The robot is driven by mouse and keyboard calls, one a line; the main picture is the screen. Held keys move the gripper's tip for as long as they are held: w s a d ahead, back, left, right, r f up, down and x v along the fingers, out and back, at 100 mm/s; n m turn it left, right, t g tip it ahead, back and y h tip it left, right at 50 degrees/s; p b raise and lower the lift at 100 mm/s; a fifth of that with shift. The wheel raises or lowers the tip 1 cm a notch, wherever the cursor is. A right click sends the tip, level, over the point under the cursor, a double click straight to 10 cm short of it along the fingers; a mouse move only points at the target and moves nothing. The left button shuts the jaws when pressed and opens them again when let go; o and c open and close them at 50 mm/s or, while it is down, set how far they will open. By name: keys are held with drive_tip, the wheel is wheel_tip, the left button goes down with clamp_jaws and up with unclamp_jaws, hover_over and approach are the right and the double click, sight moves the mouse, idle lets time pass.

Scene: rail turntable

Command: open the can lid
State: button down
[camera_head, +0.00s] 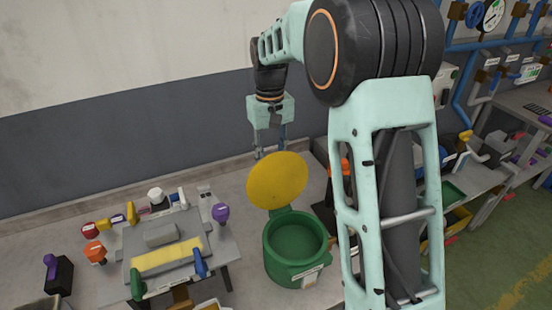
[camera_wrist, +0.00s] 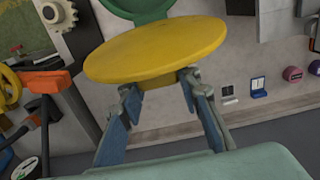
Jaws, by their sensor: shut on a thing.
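The can (camera_head: 292,262) is a green round container with an open top, standing on the bench in the head view. Its yellow disc lid (camera_head: 277,181) is raised and steeply tilted above the can's back rim, where a green hinge piece joins them. In the wrist view the lid (camera_wrist: 155,50) fills the upper middle, and part of the green can (camera_wrist: 140,8) shows at the top edge. My gripper (camera_head: 270,152) is behind the lid. In the wrist view my gripper (camera_wrist: 158,92) has its fingers on either side of a yellow tab under the lid, shut on it.
A fixture with a yellow strip (camera_head: 165,256) and several coloured knobs stands left of the can. An orange-topped item (camera_head: 346,166) is just right of the lid. The wall is behind my gripper. In the wrist view, an orange handle (camera_wrist: 48,82) is at the left.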

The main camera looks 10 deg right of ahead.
drive_tip(key=shift+w+a+f+g, duration=0.3)
drive_tip(key=shift+w+f+g, duration=0.1)
drive_tip(key=shift+w+g, duration=0.3)
drive_tip(key=shift+w, duration=0.1)
drive_tip(key=c, duration=1.4)
unclamp_jaws()
drive_tip(key=shift+w, duration=0.1)
wheel_tip(320, 180, up, 12)
drive_tip(key=w, duration=0.1)
drive_tip(key=shift+w+a, duration=0.15)
drive_tip(key=shift+a, duration=0.05)
drive_tip(key=shift+a, duration=0.1)
